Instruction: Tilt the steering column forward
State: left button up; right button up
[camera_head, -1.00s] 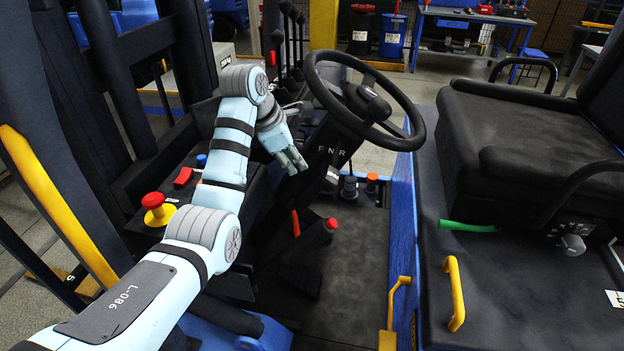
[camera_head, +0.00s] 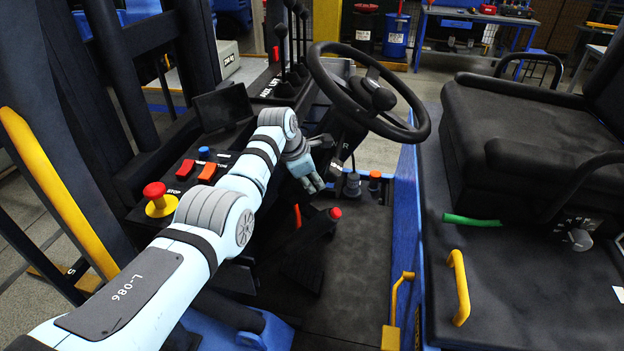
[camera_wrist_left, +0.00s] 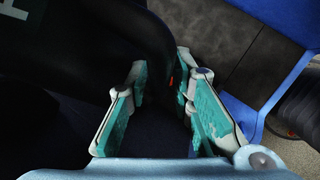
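The black steering wheel (camera_head: 374,96) sits on a dark steering column (camera_head: 346,136), with a white letter visible low on the column. My left gripper (camera_head: 318,170) is beside and below the column, on its left. In the left wrist view my left gripper (camera_wrist_left: 163,90) has its two fingers apart. A dark, curved part (camera_wrist_left: 160,45) extends between or just beyond the fingers; I cannot tell if they touch it. A small orange-red spot (camera_wrist_left: 171,81) shows there. My right gripper is not in view.
A red-tipped lever (camera_head: 335,213) and an orange-red part (camera_head: 298,215) rise from the floor below my gripper. A red stop button (camera_head: 155,190), a dark screen (camera_head: 222,108) and tall levers (camera_head: 293,45) are on the left. The black seat (camera_head: 520,120) is on the right.

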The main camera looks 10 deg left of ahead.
pick_arm(q)
grip_shut()
jog(key=a+r+h+p, duration=0.1)
jog(key=a+r+p, duration=0.1)
jog(key=a, duration=0.3)
jog(key=shift+a+r, duration=0.2)
jog(key=shift+a, duration=0.15)
grip_release()
jog(key=shift+d, duration=0.35)
